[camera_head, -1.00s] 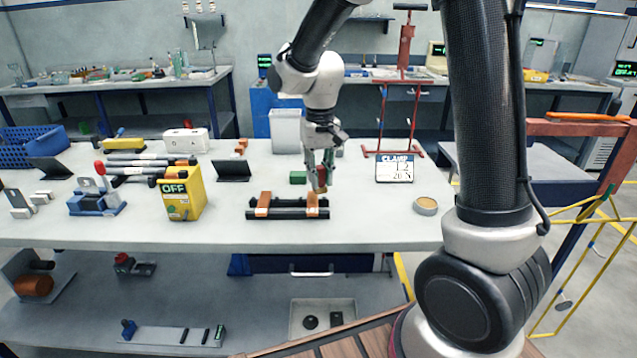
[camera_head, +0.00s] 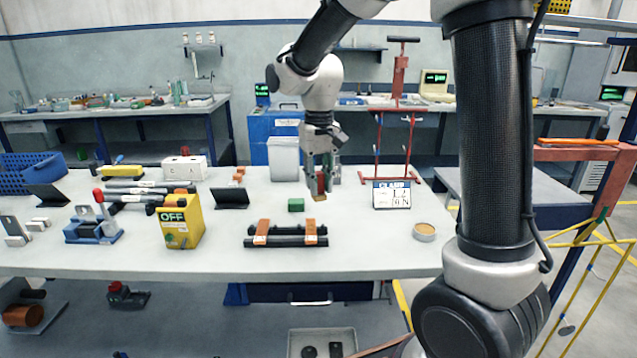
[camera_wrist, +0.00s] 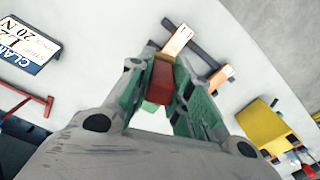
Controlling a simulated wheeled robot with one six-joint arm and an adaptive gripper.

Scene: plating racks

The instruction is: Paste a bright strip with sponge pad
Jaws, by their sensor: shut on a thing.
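My gripper (camera_head: 321,182) is shut on a small red-brown block with a tan underside (camera_head: 320,196), seemingly the sponge pad. In the wrist view the block's red side (camera_wrist: 161,82) shows between the green-lined fingers of my gripper (camera_wrist: 165,85). The block hangs above the bench, clear of the black rack (camera_head: 286,242). Two orange-copper strips lie across the rack, a left one (camera_head: 261,232) and a right one (camera_head: 311,232). Both strips also show beyond the fingers in the wrist view (camera_wrist: 178,41) (camera_wrist: 221,77). The block's underside is mostly hidden there.
A round tin with tan contents (camera_head: 424,232) stands at the bench's right. A "CLAMP" sign (camera_head: 391,195) stands behind right; a yellow "OFF" box (camera_head: 182,222) stands left. Bench between rack and tin is clear.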

